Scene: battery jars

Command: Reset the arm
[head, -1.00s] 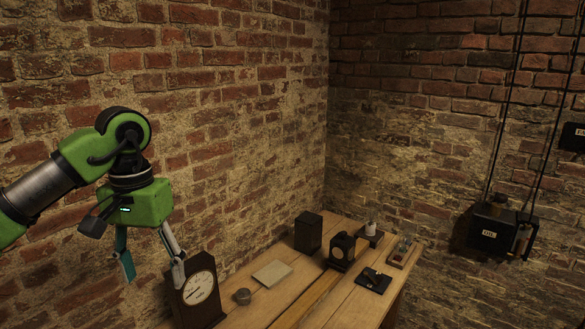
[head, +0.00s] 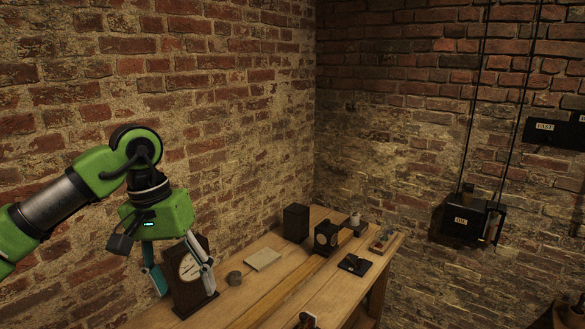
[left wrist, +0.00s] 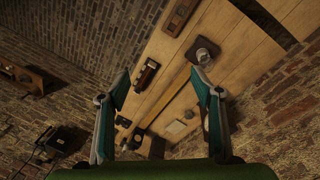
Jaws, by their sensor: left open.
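My left gripper (head: 182,282) is green with teal finger pads. It is open and empty, raised at the left in the head view, with its fingers pointing down in front of a wooden clock (head: 190,276). In the left wrist view, the same gripper (left wrist: 163,88) shows its two fingers spread wide with nothing between them. The wooden workbench (head: 255,290) lies beyond the fingers and also shows in the left wrist view (left wrist: 235,60). My right gripper is in neither view.
A black wall box (head: 462,220) hangs at the right. Brick walls close off the back.

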